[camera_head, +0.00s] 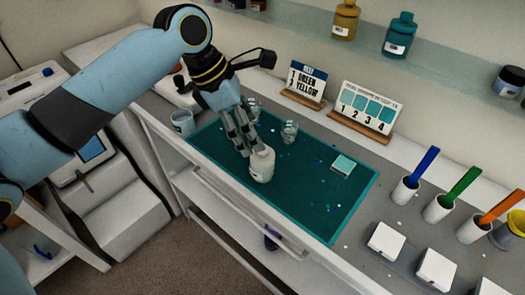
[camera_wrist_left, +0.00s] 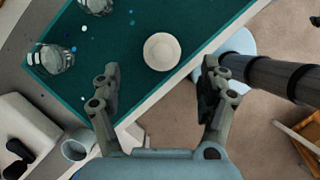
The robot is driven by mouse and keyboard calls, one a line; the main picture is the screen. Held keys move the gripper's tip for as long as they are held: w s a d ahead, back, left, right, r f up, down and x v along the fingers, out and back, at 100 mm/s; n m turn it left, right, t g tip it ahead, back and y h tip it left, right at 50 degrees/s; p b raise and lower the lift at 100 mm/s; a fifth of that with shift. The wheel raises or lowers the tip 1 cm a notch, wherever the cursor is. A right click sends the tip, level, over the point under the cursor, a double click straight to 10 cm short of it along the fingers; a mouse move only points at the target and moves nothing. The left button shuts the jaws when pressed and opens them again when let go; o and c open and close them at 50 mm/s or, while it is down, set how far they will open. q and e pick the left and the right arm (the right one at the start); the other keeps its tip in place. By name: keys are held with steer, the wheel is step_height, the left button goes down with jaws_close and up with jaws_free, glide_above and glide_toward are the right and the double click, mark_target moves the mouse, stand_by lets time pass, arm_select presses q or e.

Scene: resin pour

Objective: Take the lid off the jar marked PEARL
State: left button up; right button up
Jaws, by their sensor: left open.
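A small cream-white jar (camera_head: 261,174) with a rounded pale lid (camera_head: 264,153) stands upright near the front edge of the teal mat (camera_head: 310,208). Its label is too small to read. My left gripper (camera_head: 246,143) points down just above and behind the jar, and its fingers partly overlap it in the head view. In the left wrist view the round pale lid (camera_wrist_left: 162,52) shows from above, ahead of the gap between the widely spread fingers (camera_wrist_left: 158,78). The left gripper is open and empty. My right gripper is in neither view.
Clear glasses (camera_head: 289,132) stand on the mat behind the gripper, and a cup (camera_head: 183,122) stands left of it. A small teal-topped box (camera_head: 343,165) lies to the right. Cards (camera_head: 366,108) stand at the back. White holders with coloured handles (camera_head: 404,190) line the right.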

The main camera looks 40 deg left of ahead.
mark_target(262, 153)
arm_select(q)
steer(key=x, duration=0.6)
steer(key=shift+d+f, duration=0.2)
steer(key=shift+d, duration=0.05)
steer(key=c, duration=0.8)
